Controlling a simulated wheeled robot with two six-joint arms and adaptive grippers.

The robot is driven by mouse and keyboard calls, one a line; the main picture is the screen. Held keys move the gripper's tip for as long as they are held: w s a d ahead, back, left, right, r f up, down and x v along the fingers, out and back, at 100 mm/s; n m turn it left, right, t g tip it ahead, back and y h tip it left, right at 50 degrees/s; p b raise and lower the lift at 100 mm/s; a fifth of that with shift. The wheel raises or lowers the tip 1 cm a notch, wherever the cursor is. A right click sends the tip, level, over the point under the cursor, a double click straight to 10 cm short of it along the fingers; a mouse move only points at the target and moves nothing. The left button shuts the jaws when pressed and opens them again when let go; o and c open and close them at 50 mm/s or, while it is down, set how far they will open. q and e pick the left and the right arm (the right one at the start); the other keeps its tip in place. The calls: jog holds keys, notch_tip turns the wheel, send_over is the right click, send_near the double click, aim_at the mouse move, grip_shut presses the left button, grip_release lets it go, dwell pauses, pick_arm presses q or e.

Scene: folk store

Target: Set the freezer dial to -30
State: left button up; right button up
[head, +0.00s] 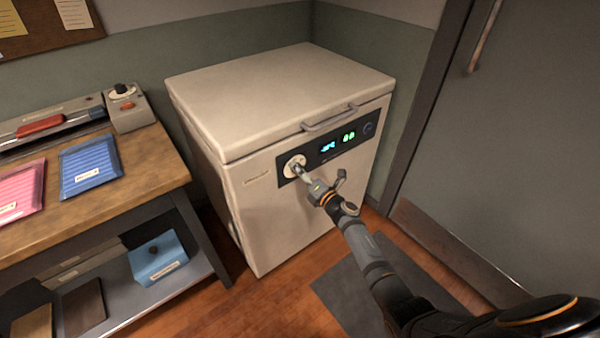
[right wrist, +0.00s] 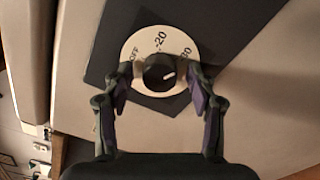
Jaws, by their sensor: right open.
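The white chest freezer (head: 288,210) stands against the wall, its lid shut. Its dial (head: 293,163) is at the left end of the dark front panel, partly hidden by my right gripper (head: 303,174). In the right wrist view the black knob (right wrist: 158,76) sits on a white plate (right wrist: 138,49) marked OFF, -20 and a partly hidden 30. My left gripper is not in view.
The panel has a cyan display and a green display (head: 349,136), too small to read surely. A lid handle (head: 330,118) juts out above it. A wooden workbench (head: 140,165) with a sealing machine and pouches stands at left. A grey door (head: 500,150) is at right.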

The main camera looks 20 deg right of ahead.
jog(key=v, duration=1.2)
